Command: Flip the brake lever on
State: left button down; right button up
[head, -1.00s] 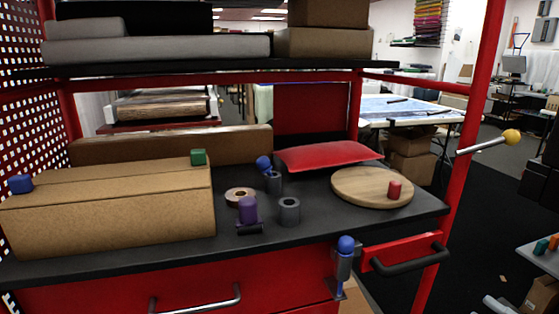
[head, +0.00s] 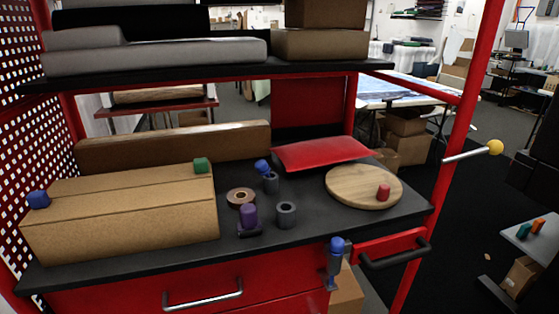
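Two lever-like parts show on the red cart, and I cannot tell which is the brake lever. One is a silver rod with a yellow ball knob (head: 495,147), sticking out to the right from the red corner post (head: 459,140) and tilted slightly up. The other is an upright grey part with a blue knob (head: 337,244) at the cart's front edge, beside the drawer front. Neither of my grippers is in view, and nothing touches either part.
The black cart top (head: 300,240) holds a long cardboard box (head: 120,215), a round wooden board (head: 350,185) with a red cylinder (head: 383,192), a red cushion (head: 320,152), and small cylinders. A black handle (head: 397,256) juts out at front right.

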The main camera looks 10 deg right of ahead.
aim_at(494, 148)
jog(key=z, duration=1.55)
